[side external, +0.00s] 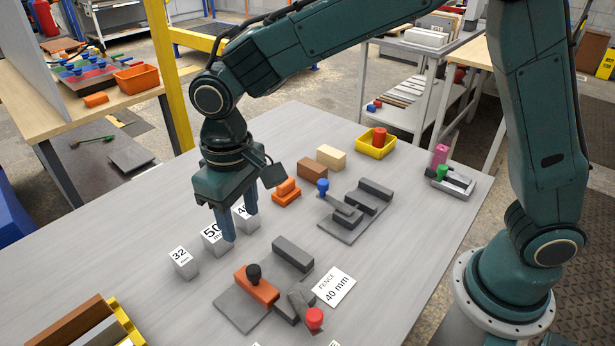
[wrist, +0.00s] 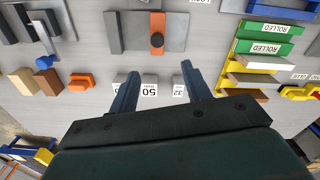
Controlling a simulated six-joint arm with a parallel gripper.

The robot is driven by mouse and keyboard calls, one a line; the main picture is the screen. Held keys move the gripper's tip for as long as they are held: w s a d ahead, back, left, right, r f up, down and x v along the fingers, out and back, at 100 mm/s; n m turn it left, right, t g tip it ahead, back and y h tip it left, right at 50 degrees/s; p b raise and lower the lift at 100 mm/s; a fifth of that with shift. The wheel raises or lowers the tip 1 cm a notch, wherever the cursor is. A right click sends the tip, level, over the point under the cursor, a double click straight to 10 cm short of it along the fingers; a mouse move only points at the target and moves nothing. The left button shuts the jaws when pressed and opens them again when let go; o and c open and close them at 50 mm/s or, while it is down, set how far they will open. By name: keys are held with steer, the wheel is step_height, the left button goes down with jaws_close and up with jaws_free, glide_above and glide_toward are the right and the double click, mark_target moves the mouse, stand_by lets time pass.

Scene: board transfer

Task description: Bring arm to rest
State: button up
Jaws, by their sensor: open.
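The 50 block (side external: 213,240) and another block (side external: 247,220) are partly hidden by the fingers. In the wrist view the 50 block (wrist: 149,90) shows between and beyond the finger bases. I cannot tell from the side view whether a finger touches a block.
A fixture with an orange block (side external: 257,285) and black knob, a grey bar (side external: 293,253) and a "FENCE 40 mm" card (side external: 334,287) lie toward the front. A stepped grey fixture (side external: 355,210), an orange piece (side external: 286,191) and a yellow bin (side external: 377,145) stand farther back.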

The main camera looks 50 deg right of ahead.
steer(key=shift+r, duration=0.1)
steer(key=s+d+r+m+t, duration=0.1)
steer(key=s+d+r, duration=0.35)
steer(key=d, duration=0.25)
steer(key=s+d+r+t, duration=0.2)
steer(key=s+d+r, duration=0.1)
steer(key=d+r, duration=0.4)
steer(key=s+d+m+t, duration=0.2)
steer(key=s+d, duration=0.7)
steer(key=s, duration=0.3)
steer(key=shift+s+d+f+t, duration=0.3)
steer(key=shift+s+d+f, duration=0.05)
steer(key=shift+d, duration=0.05)
steer(key=shift+c, duration=0.5)
